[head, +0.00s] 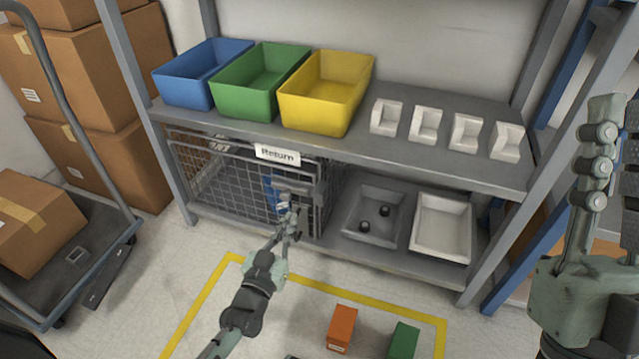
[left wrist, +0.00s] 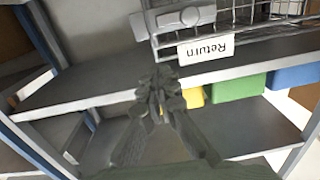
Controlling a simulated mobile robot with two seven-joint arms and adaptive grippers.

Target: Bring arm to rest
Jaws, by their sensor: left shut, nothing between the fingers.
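My left gripper (head: 289,215) is in front of the wire cage (head: 235,185) on the lower shelf, close to the grey latch block (head: 297,188) at the cage's front. Its fingers are together with nothing between them. In the left wrist view the shut fingertips (left wrist: 160,80) point toward the shelf edge, below the latch block (left wrist: 185,18); contact cannot be made out. My right gripper (head: 606,130) stands upright at the right edge of the head view, partly cut off, so its opening is unclear.
Blue (head: 200,75), green (head: 258,85) and yellow (head: 325,95) bins and several white holders (head: 425,123) stand on the upper shelf. Grey (head: 372,215) and white (head: 441,228) trays sit below. Orange (head: 341,328) and green (head: 403,341) boxes are on the floor. A cart (head: 95,235) stands left.

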